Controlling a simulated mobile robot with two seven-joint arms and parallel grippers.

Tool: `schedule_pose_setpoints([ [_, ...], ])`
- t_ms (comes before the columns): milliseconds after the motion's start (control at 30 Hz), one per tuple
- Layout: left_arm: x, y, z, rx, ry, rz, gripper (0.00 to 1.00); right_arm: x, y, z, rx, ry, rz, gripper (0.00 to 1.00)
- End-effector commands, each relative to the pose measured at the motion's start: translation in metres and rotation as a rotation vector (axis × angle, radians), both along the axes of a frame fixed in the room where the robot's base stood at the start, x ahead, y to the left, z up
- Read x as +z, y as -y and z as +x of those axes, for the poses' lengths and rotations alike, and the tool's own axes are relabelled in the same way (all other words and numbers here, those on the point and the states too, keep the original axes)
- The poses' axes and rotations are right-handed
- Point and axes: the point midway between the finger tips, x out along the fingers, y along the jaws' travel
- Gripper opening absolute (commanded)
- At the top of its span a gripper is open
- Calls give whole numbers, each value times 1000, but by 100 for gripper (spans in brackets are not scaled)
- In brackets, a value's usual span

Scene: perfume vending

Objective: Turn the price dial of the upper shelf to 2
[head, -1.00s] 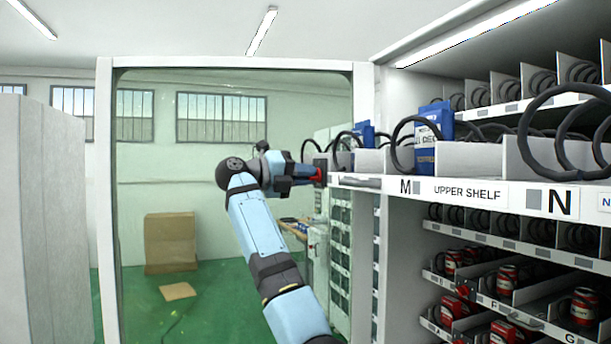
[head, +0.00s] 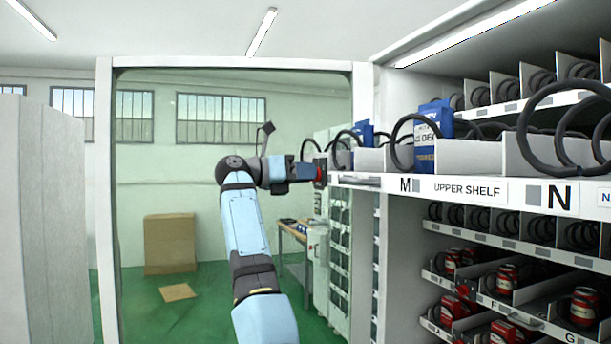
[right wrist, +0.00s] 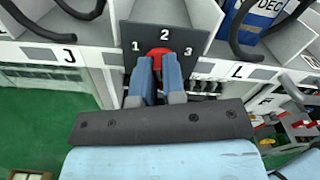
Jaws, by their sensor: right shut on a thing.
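The price dial is a red knob (right wrist: 160,51) on a dark plate (right wrist: 188,38) marked 1, 2 and 3 in the right wrist view. The 2 is at the top centre, above the knob. The gripper also shows in the head view (head: 313,172). The knob's pointer is hidden, so its setting cannot be read. My left gripper is not in view.
Black spiral coils (head: 402,140) and blue boxes (head: 434,135) stand on the shelf right of the dial. Lower shelves hold red cans (head: 507,275). A white frame post (head: 364,110) stands behind my gripper. Left of it, the space is open.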

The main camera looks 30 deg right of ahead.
Motion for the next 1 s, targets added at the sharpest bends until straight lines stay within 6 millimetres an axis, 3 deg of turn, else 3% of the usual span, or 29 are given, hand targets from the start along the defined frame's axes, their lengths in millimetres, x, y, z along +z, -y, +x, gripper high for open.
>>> schedule_pose_setpoints([
  [433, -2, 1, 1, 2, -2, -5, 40, 0, 0, -1, 1, 252, -60, 0],
  [1000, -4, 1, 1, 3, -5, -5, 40, 0, 0, -1, 0, 302, -74, 0],
])
